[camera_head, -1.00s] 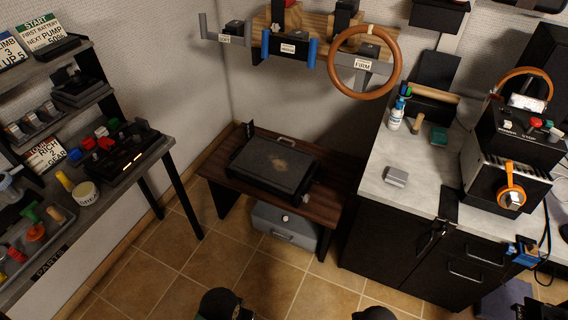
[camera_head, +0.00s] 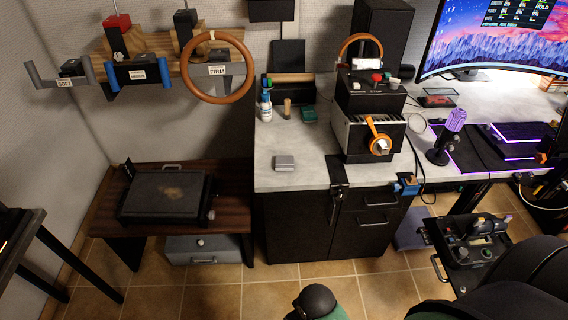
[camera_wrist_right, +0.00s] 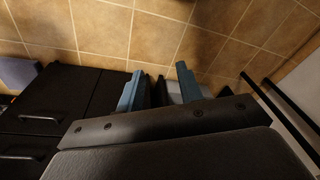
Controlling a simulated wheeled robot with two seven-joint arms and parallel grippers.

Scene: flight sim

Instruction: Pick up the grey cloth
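A small folded grey cloth (camera_head: 285,162) lies flat on the light grey countertop (camera_head: 300,142), near its left front part, in the head view. My right gripper (camera_wrist_right: 159,84) shows in the right wrist view with its two blue fingers apart and nothing seen between them. It is above the tiled floor near dark cabinets, away from the cloth. The cloth is not in the wrist view. My left gripper is not in view.
Behind the cloth stand a white-and-blue bottle (camera_head: 266,105), a wooden-handled brush (camera_head: 287,108) and a green block (camera_head: 308,115). A black box machine (camera_head: 371,100) stands to its right. A steering wheel (camera_head: 219,96) hangs at the left. The counter around the cloth is clear.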

